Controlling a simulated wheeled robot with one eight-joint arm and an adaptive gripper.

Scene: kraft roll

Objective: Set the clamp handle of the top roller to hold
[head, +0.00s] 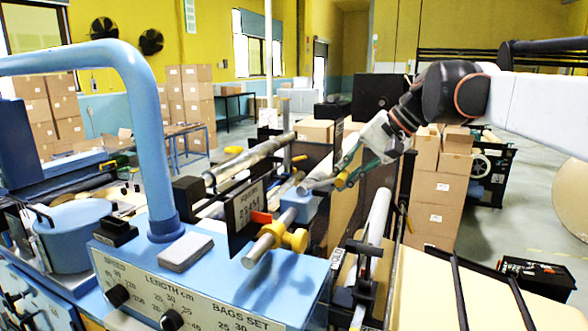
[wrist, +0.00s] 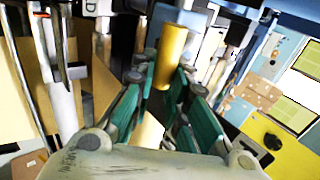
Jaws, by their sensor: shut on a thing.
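The clamp handle shows in the wrist view as a yellow cylinder (wrist: 172,55) between the green finger pads of my gripper (wrist: 164,82). My gripper is shut on it near its near end. In the head view my gripper (head: 346,168) reaches down from the upper right to the end of a grey metal roller bar (head: 318,186). A small yellow piece of the handle (head: 341,181) shows beside the fingers there; the rest is hidden. Which way the handle is set, I cannot tell.
A blue control panel (head: 205,280) with a bent blue pipe (head: 150,110) fills the front left. Stacked cartons (head: 432,205) stand behind my gripper.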

